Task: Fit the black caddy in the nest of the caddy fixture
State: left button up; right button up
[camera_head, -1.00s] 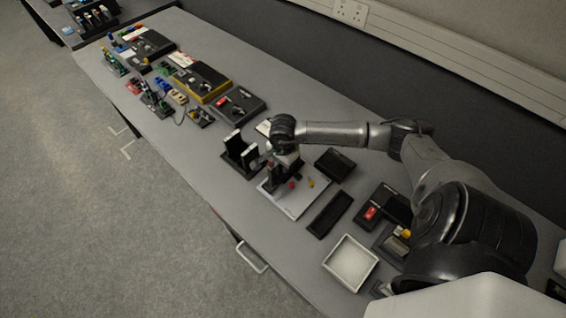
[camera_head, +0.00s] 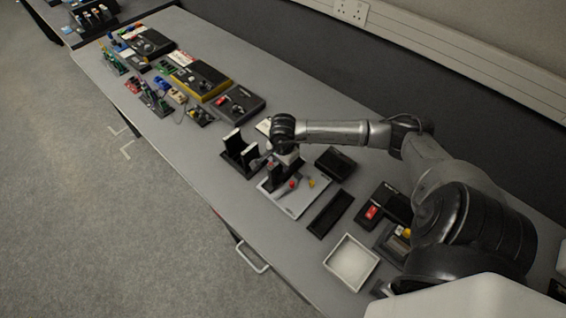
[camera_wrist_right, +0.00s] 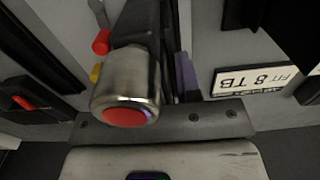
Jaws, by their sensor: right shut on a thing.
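The caddy fixture is a pale grey plate (camera_head: 294,204) on the bench, with a red knob, a yellow knob and dark upright parts. My right gripper (camera_head: 283,160) is low over the plate's far left part. It is shut on a dark upright piece (camera_head: 272,172), which looks like the black caddy. The nest is hidden beneath the gripper, so I cannot tell whether the caddy touches it. In the right wrist view a metal cylinder with a red end (camera_wrist_right: 126,92) stands close in front of a dark upright part. My left gripper is not in view.
Black uprights (camera_head: 240,150) stand close left of the plate. A black box (camera_head: 336,162) and a flat black tray (camera_head: 330,213) lie to its right. A white tray (camera_head: 351,262) is nearer. A label reading 8 TB (camera_wrist_right: 256,79) shows in the right wrist view.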

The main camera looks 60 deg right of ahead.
jog(key=o, duration=1.3)
jog(key=shift+r, duration=0.1)
jog(key=shift+r+p, duration=0.3)
jog(key=shift+r, duration=0.1)
jog(key=shift+r+p, duration=1.35)
jog(key=shift+r, duration=0.9)
jog(key=shift+r+p, duration=0.55)
jog(key=shift+r, duration=0.5)
